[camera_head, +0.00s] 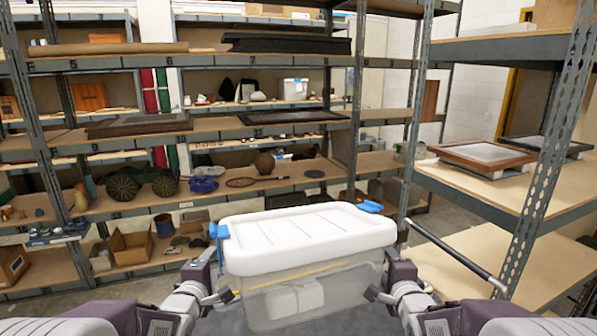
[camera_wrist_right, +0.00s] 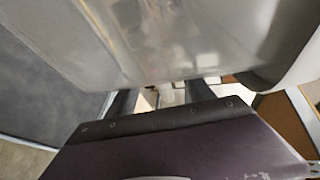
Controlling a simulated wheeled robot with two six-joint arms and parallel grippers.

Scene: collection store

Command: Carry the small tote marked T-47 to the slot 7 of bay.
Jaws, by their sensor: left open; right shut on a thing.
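A clear tote (camera_head: 310,295) with a white lid (camera_head: 305,236) and blue latches is right in front of me, between my two arms. Something pale shows inside it; I cannot read a T-47 mark. My right gripper (camera_head: 385,292) is shut at the tote's right side. In the right wrist view the tote's clear wall (camera_wrist_right: 170,40) fills the top, over the gripper's dark fingers. My left gripper (camera_head: 222,293) is open beside the tote's left side; whether it touches is unclear. The number 7 (camera_head: 253,60) is on an upper shelf edge, with dark flat boards (camera_head: 285,43) above it.
Grey metal racks stand ahead, with framed panels (camera_head: 295,117), baskets (camera_head: 122,187) and boxes (camera_head: 130,245) on their shelves. A nearer rack at right has framed pieces (camera_head: 482,157) and a bare lower shelf (camera_head: 490,255). Some floor shows at the lower left.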

